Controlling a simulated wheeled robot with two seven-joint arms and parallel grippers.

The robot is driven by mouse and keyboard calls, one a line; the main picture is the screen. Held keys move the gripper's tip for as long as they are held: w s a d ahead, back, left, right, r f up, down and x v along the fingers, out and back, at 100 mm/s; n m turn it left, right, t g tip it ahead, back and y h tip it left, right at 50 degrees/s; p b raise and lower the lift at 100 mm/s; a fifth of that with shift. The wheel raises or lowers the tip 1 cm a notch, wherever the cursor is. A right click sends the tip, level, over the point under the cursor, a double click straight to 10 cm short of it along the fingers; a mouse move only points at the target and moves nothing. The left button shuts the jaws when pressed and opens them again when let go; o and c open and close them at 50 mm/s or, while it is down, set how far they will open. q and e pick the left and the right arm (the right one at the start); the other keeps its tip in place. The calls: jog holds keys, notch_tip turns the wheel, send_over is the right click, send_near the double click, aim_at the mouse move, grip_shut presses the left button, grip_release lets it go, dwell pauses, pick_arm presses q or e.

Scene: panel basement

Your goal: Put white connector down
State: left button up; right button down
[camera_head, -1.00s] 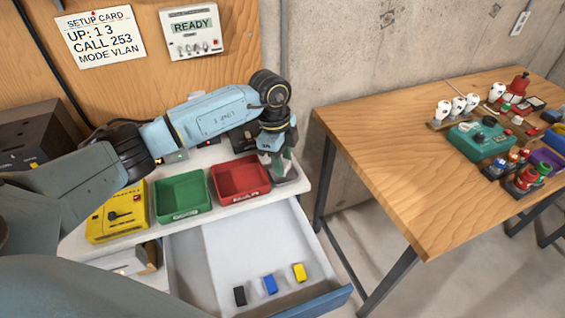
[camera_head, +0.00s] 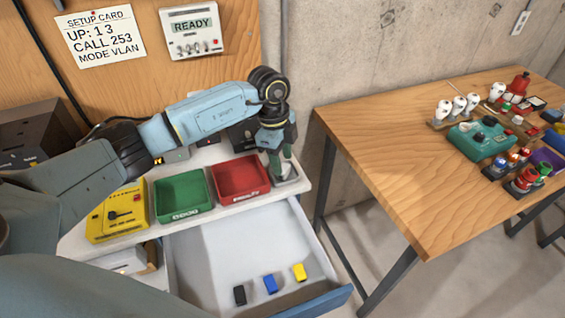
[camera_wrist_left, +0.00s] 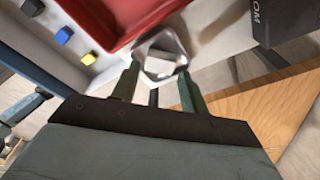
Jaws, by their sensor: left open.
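My left gripper (camera_head: 280,172) is open above a small grey tray (camera_head: 292,180) at the right end of the white worktop. In the left wrist view its two green fingers (camera_wrist_left: 159,84) are spread apart. A white piece, which looks like the white connector (camera_wrist_left: 161,66), lies inside the grey tray (camera_wrist_left: 178,47) just beyond the fingertips. Neither finger appears closed on it. In the head view the fingers and tray wall hide the connector. My right gripper is not in view.
A red bin (camera_head: 240,178) stands close left of the tray, then a green bin (camera_head: 182,195) and a yellow box (camera_head: 118,212). The open drawer (camera_head: 225,262) below holds black, blue and yellow blocks. A wooden table (camera_head: 385,165) with several items stands right.

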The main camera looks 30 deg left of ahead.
pick_arm(q)
notch_tip(320, 180, up, 10)
jog(key=a, duration=0.1)
jog(key=shift+a+b, duration=0.3)
jog(key=shift+f, duration=0.1)
